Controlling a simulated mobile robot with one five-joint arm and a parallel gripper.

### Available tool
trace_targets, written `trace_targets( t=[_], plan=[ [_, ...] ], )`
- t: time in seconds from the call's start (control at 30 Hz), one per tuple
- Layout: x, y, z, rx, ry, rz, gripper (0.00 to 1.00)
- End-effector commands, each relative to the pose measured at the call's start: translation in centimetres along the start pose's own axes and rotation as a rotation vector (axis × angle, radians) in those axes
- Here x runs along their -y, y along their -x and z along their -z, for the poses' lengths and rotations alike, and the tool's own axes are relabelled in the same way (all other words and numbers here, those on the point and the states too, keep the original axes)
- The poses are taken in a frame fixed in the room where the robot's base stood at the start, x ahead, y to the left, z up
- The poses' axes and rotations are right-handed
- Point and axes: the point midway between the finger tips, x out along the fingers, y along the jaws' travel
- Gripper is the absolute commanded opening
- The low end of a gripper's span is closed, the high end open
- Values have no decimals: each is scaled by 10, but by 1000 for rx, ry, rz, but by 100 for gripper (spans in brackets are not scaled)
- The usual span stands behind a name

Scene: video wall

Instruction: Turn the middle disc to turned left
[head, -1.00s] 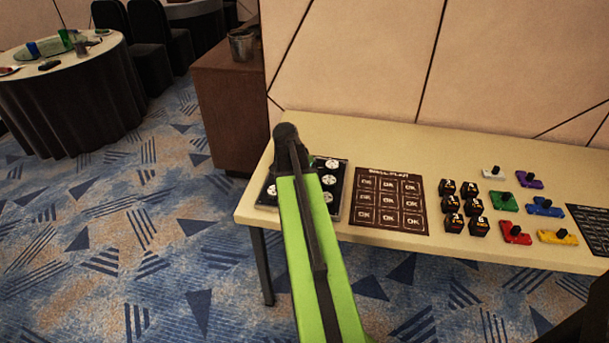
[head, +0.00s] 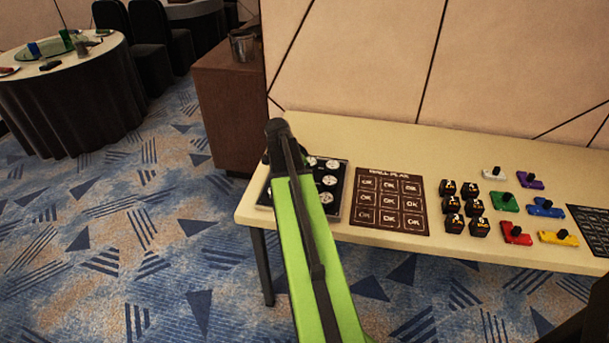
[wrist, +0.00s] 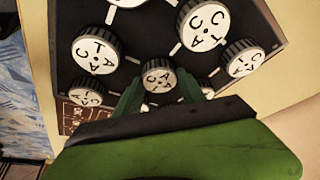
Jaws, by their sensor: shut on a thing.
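The black disc board (head: 345,200) lies on the left end of the table, largely hidden by my arm in the head view. In the wrist view the board (wrist: 150,45) fills the upper part and carries several white-faced, dark-rimmed discs marked with letters. My gripper (wrist: 158,92) is shut on the disc in the middle (wrist: 158,78), with green fingers at its sides. Other discs stand around it, such as one at the left (wrist: 95,53) and one at the right (wrist: 243,62). In the head view my gripper's fingertips are hidden behind my arm.
On the table (head: 440,150), right of the board, lie a dark "OK" grid sheet (head: 390,200), several black blocks (head: 462,205) and several coloured pieces with black knobs (head: 505,202). A wall stands behind. A brown cabinet (head: 228,110) is at the left.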

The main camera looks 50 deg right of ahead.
Motion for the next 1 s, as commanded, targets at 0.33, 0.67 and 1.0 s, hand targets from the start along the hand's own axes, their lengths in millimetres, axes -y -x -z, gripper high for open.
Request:
trace_targets(
  t=[0.33,0.67,1.0],
  plan=[
    [1,0,-2,5,2,4,66],
    [1,3,-1,2,2,2,69],
    [0,74,3,2,4,3,69]
  ],
)
